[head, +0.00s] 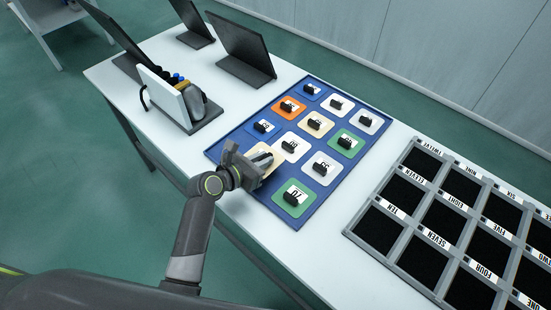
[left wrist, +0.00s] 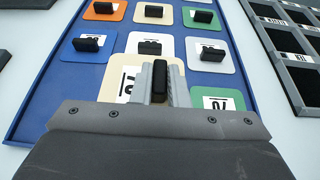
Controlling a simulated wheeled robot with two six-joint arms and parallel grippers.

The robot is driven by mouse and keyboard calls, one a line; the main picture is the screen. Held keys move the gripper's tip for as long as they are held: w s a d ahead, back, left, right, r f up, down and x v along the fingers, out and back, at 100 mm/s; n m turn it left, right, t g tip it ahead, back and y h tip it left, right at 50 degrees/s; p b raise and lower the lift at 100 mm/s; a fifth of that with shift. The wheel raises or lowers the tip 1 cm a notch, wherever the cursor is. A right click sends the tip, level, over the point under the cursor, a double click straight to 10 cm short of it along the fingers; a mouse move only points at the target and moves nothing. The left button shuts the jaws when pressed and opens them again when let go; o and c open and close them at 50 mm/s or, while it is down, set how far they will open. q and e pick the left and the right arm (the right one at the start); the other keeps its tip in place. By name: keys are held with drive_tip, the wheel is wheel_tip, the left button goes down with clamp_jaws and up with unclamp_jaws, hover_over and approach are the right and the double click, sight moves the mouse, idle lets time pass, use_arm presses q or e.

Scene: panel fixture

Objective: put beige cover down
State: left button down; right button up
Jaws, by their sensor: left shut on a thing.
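The beige cover (head: 268,167) is at the near left corner of the blue board (head: 306,213), partly hidden by my left gripper (head: 262,160). In the left wrist view the beige cover (left wrist: 117,82) has a black handle, and the jaws of my left gripper (left wrist: 160,82) are closed around that handle. I cannot tell whether the cover touches the board. A second beige cover (head: 325,127) sits farther back on the board, among orange, blue, white and green covers with black handles. My right gripper is not in view.
A green cover (head: 286,206) lies close beside the held one. A grey frame (head: 369,248) with black, labelled compartments stands to the right. Dark upright panels (head: 243,47) and a stand with a white plate (head: 163,94) are at the back left. Bare white table lies around the board.

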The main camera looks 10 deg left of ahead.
use_arm(q)
drive_tip(key=shift+f+b, duration=0.5)
drive_tip(key=shift+f, duration=2.6)
drive_tip(key=shift+f, duration=0.1)
drive_tip(key=c, duration=1.4)
unclamp_jaws()
drive_tip(key=shift+f, duration=0.1)
drive_tip(key=shift+r, duration=0.3)
drive_tip(key=shift+s+a, duration=0.3)
drive_tip(key=v, duration=1.1)
drive_tip(key=shift+s, duration=0.1)
